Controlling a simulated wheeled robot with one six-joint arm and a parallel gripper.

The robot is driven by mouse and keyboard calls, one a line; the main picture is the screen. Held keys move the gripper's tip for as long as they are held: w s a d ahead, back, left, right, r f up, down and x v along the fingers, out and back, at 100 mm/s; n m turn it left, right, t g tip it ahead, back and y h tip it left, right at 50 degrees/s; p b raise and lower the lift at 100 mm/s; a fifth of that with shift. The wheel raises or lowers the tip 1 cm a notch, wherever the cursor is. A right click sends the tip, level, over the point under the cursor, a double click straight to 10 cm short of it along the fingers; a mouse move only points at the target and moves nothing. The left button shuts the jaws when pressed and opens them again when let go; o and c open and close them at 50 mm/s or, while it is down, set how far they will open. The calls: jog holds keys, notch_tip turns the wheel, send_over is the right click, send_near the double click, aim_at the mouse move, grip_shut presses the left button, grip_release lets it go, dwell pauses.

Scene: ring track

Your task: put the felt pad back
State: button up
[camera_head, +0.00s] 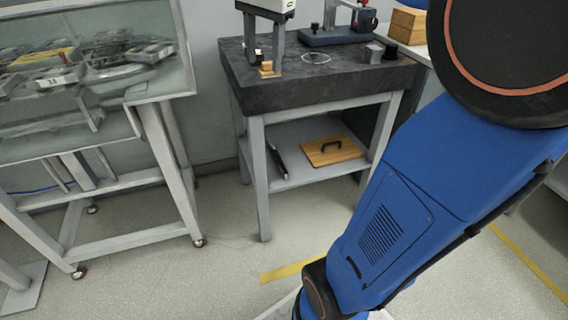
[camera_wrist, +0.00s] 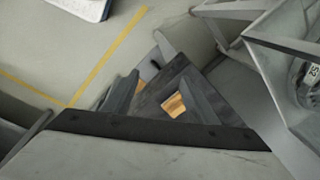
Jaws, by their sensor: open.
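I cannot clearly make out a felt pad in either view. My gripper (camera_head: 264,61) points down over the left front part of the dark stone slab (camera_head: 330,86). Its two grey fingers stand apart. A small stepped wooden block (camera_head: 269,70) shows at the fingertips in the head view. In the wrist view a piece of wood (camera_wrist: 174,104) shows between the open fingers; I cannot tell whether they touch it. A thin white circle outline (camera_head: 316,58) is marked on the slab to the right of my gripper.
A blue and red bench device (camera_head: 340,35), a grey block (camera_head: 373,53) and a dark block (camera_head: 390,51) stand toward the slab's back right. A wooden board with a black handle (camera_head: 332,151) lies on the shelf below. A glass-sided cabinet (camera_head: 95,115) stands left.

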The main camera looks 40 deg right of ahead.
jog(key=s+a+f+n+t, duration=0.1)
jog(key=s+a+f+n, duration=0.3)
jog(key=s+f+n, duration=0.3)
jog(key=s+a+f+n+t, duration=0.2)
jog(key=s+a+f+n, duration=0.2)
jog(key=s+f, duration=0.9)
jog(key=n, duration=0.3)
jog(key=shift+s+a+f, duration=0.15)
jog(key=shift+f, duration=0.15)
